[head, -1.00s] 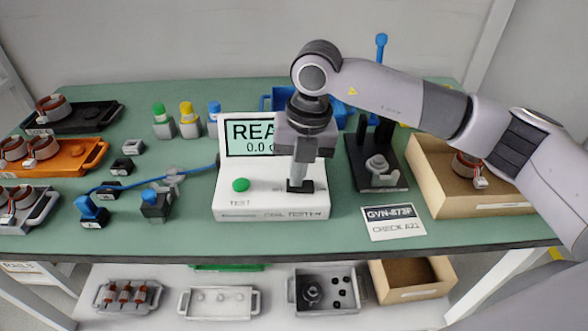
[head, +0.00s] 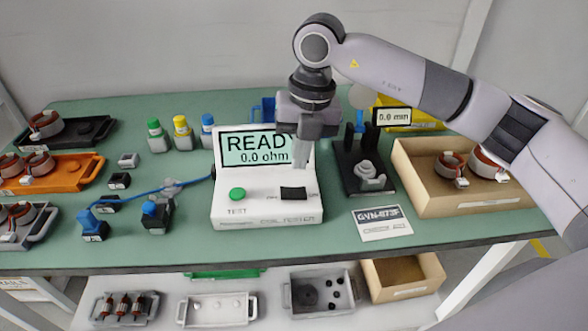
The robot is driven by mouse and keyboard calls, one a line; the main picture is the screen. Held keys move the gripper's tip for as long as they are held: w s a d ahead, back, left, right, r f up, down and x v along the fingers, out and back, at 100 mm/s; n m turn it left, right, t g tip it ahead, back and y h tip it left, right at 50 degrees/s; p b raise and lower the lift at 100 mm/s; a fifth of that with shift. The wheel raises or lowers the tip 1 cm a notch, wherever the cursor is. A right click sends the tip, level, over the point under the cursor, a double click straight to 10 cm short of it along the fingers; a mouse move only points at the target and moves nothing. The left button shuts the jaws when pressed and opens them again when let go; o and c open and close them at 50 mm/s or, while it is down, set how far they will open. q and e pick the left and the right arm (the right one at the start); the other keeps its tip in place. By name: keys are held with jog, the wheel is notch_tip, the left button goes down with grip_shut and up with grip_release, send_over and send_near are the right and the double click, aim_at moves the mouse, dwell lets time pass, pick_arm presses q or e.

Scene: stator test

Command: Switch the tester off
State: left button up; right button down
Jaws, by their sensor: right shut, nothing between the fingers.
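The white coil tester (head: 266,210) stands at the middle of the green table. Its screen (head: 252,148) is lit and reads "READY" and "0.0 ohm". A green TEST button (head: 237,194) is on its left and a black rocker switch (head: 293,193) on its right. Which way the rocker is tipped I cannot tell. My right gripper (head: 300,160) points down, shut and empty, above and behind the switch, apart from it. It hides the right end of the screen. My left gripper is not in view.
A blue cable with clips (head: 172,186) lies left of the tester. A black gauge stand (head: 365,165) with a "0.0 mm" display is to its right, beside a cardboard box (head: 425,200) of stators. A printed card (head: 382,224) lies at the front edge. Trays fill the left side.

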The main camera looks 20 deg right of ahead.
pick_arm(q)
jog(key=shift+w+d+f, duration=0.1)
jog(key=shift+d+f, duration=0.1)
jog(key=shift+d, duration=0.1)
pick_arm(e)
notch_tip(320, 180, up, 8)
jog(key=d, duration=0.1)
jog(key=shift+f, duration=0.2)
jog(key=shift+d, duration=0.2)
